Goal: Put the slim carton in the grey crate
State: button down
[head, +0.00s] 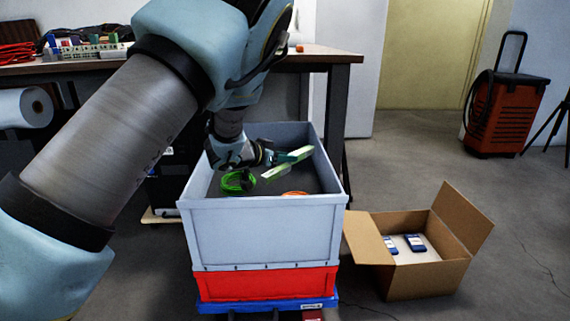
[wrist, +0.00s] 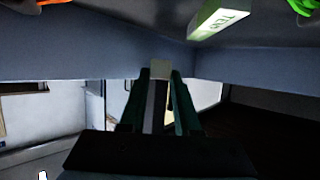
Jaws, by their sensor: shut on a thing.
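My gripper (head: 279,158) is inside the grey crate (head: 265,232), below its rim. It is shut on a slim, pale carton (wrist: 160,70); in the wrist view its cream end shows between the two dark green fingers. In the head view a pale green and white piece (head: 300,153) shows at the fingertips. A green and white carton (head: 273,173) lies on the crate floor just in front of the gripper; its lettered end (wrist: 220,18) shows in the wrist view. Whether the held carton touches the floor, I cannot tell.
A green cable coil (head: 237,181) and an orange item (head: 295,193) lie in the crate. The crate stands on a red crate (head: 268,284) over a blue base. An open cardboard box (head: 425,280) stands right, with blue and white packs inside. A workbench (head: 325,57) stands behind.

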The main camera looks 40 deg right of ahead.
jog(key=shift+f, duration=0.2)
jog(key=shift+f, duration=0.45)
jog(key=c, duration=0.6)
grip_release()
